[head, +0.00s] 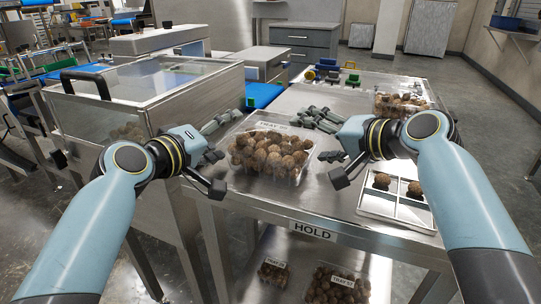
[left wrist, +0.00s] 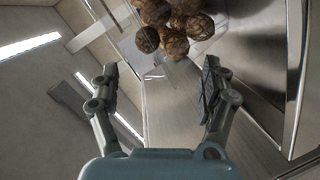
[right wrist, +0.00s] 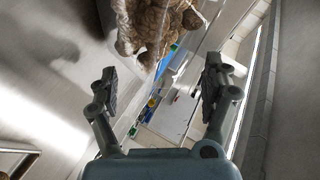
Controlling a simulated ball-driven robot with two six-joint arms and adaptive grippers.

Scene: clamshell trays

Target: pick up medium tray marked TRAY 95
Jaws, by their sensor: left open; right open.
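A clear clamshell tray (head: 272,127) full of round brown balls sits on the steel table, between my grippers in the head view. Its back-edge label starts with TRAY; the number is too small to read surely. My left gripper (head: 222,155) is open and empty at the tray's left side. My right gripper (head: 329,150) is open and empty at its right side. The left wrist view shows brown balls (left wrist: 173,25) at the top, beyond the open fingers (left wrist: 160,82). The right wrist view shows lumpy brown contents (right wrist: 150,25) beyond the open fingers (right wrist: 160,85). Neither gripper visibly touches the tray.
Another filled tray (head: 402,104) stands at the table's back right. A divided metal tray (head: 377,205) with brown balls lies at front right. Two labelled trays (head: 273,272) (head: 338,284) sit on the lower shelf. A large lidded steel machine (head: 150,90) stands left of the table.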

